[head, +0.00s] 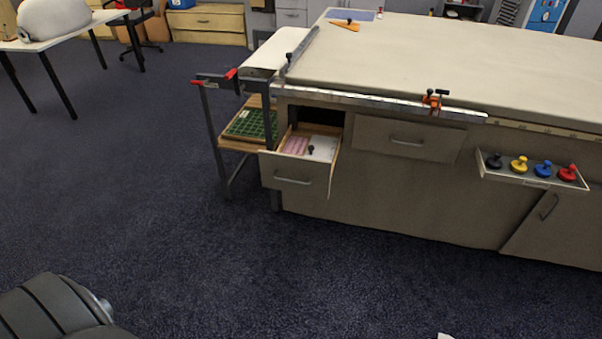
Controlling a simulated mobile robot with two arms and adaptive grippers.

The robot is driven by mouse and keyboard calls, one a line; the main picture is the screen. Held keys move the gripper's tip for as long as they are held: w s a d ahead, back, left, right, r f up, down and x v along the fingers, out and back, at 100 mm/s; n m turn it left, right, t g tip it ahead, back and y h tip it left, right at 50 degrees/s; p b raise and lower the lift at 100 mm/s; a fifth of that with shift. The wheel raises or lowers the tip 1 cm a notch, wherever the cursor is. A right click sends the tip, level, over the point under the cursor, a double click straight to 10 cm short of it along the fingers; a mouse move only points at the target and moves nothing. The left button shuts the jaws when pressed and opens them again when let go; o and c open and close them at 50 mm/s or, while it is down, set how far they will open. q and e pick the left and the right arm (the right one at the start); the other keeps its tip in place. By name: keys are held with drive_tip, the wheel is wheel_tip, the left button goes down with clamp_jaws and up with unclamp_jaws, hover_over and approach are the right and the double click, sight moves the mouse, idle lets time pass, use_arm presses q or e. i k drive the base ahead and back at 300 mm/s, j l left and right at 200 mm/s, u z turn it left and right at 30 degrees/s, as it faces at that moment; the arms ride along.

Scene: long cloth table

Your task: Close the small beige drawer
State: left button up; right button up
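The small beige drawer (294,181) is pulled open at the left end of the long cloth table's front. It has a metal bar handle (292,180) on its front panel. Inside lie a pink item (296,145), a white sheet or card (322,148) and a small dark object. Neither gripper shows in the head view. A dark rounded shape, probably part of my own body, fills the lower left corner, well apart from the drawer.
The long table (450,55) has a second drawer (408,140), shut, to the right. A tray (535,178) with colored knobs juts from its front. A side shelf (240,145) with a green grid stands left of the drawer. The dark carpet (200,240) before the drawer is clear.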

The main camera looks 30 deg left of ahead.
sight(280, 171)
drive_tip(key=u, duration=0.2)
drive_tip(key=i+u, duration=0.2)
drive_tip(key=u, duration=0.15)
drive_tip(key=i+u, duration=0.45)
drive_tip(key=u, duration=0.25)
drive_tip(key=i+l, duration=0.2)
drive_tip(key=i, duration=0.2)
drive_tip(key=i+l, duration=0.2)
drive_tip(key=i, duration=0.15)
drive_tip(key=i+l+u, duration=0.1)
drive_tip(key=i, duration=0.3)
drive_tip(key=j+z, duration=0.15)
drive_tip(key=z, duration=0.25)
drive_tip(key=i+j+z, duration=0.1)
drive_tip(key=z, duration=0.25)
drive_tip(key=j+z, duration=0.2)
drive_tip(key=z, duration=0.2)
drive_tip(key=j+z, duration=0.2)
drive_tip(key=z, duration=0.15)
drive_tip(key=k+j+z, duration=0.1)
drive_tip(key=j, duration=0.3)
drive_tip(key=k+j+z, duration=0.1)
drive_tip(key=j, duration=0.3)
drive_tip(key=k+j+z, duration=0.1)
drive_tip(key=j, duration=0.3)
drive_tip(key=k+j+z, duration=0.1)
drive_tip(key=j, duration=0.25)
drive_tip(key=k, duration=0.1)
